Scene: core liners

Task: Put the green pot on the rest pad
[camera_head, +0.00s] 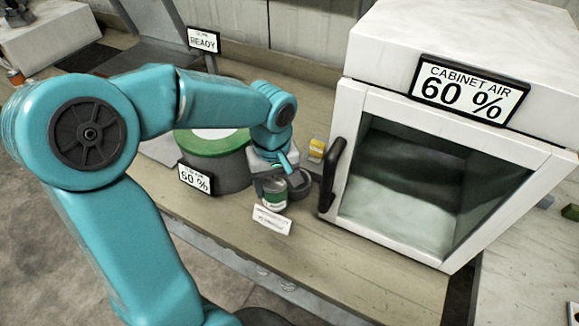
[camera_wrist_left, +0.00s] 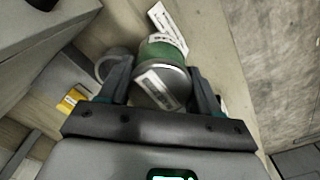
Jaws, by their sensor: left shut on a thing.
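The green pot (camera_head: 274,193) is a small grey can with a green band and a white label. My left gripper (camera_head: 277,178) is shut on it, near the front edge of the bench. In the left wrist view the green pot (camera_wrist_left: 163,72) sits between the two fingers of my left gripper (camera_wrist_left: 162,88), its grey top and a white tag facing the camera. I cannot tell whether its base touches the bench. I cannot make out the rest pad for certain. My right gripper is not in view.
A dark round holder (camera_head: 299,184) is right beside the pot. A white card (camera_head: 272,220) stands in front. A small yellow block (camera_head: 317,148) lies behind. The bench front is clear.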

